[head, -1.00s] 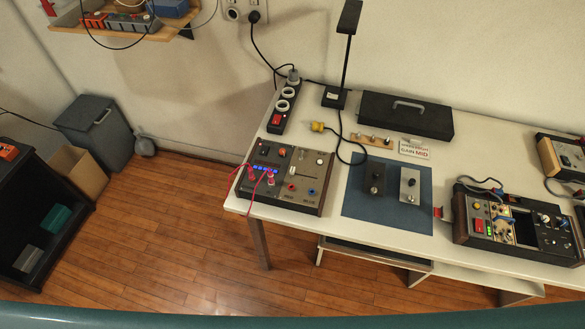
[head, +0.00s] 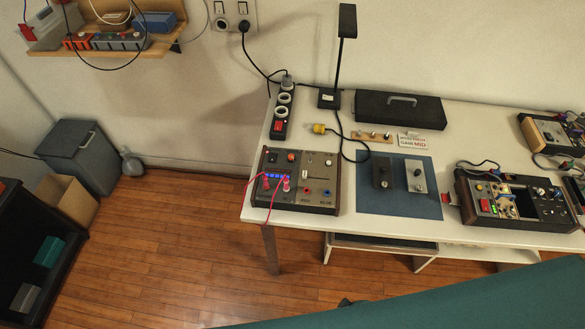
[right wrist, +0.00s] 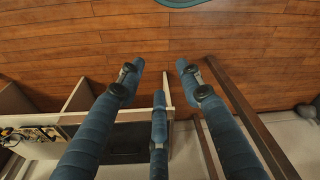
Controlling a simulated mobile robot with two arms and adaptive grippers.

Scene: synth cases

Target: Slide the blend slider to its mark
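A dark synth case with wooden sides (head: 296,207) stands at the left end of the white table in the head view. Its panel has a slot with a white cap (head: 328,162), which looks like a slider, but no blend label or mark is readable. Red leads plug into its left part. A second synth case (head: 513,215) stands at the right with patch cables over it. My right gripper (right wrist: 158,75) shows in the right wrist view with its fingers spread, empty, above the wood floor and away from the synths. My left gripper is out of view.
A blue mat (head: 400,203) with two small pedals lies between the cases. A card (head: 413,141) reading "GAIN MID" stands behind it. A lamp (head: 335,60), a power strip (head: 281,118) and a black case (head: 400,108) stand along the back.

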